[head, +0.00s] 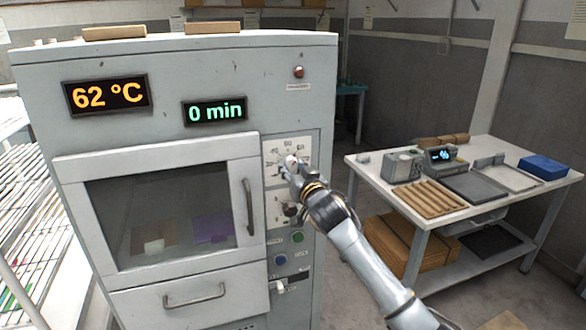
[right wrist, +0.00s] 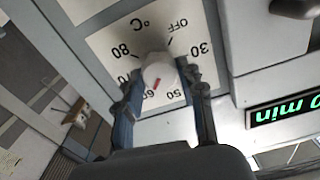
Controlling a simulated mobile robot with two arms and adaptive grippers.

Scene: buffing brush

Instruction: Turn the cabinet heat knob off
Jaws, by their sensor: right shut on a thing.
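The grey cabinet (head: 180,60) fills the left half of the head view. Its heat knob is pale and round, on a white dial plate (head: 272,150). In the right wrist view the knob (right wrist: 160,66) shows upside down, among the marks OFF, 30, 50, 60 and 80. Its red pointer line faces near the 60 mark. My right gripper (head: 290,166) is at the dial, shut on the knob, with one finger on each side; its fingers (right wrist: 160,78) also show in the wrist view. My left gripper is out of view.
The displays read 62 °C (head: 107,95) and 0 min (head: 215,111). A second knob (head: 291,209), a green button (head: 281,260) and a door handle (head: 248,206) are close by. A worktable (head: 452,213) stands right, with open floor between.

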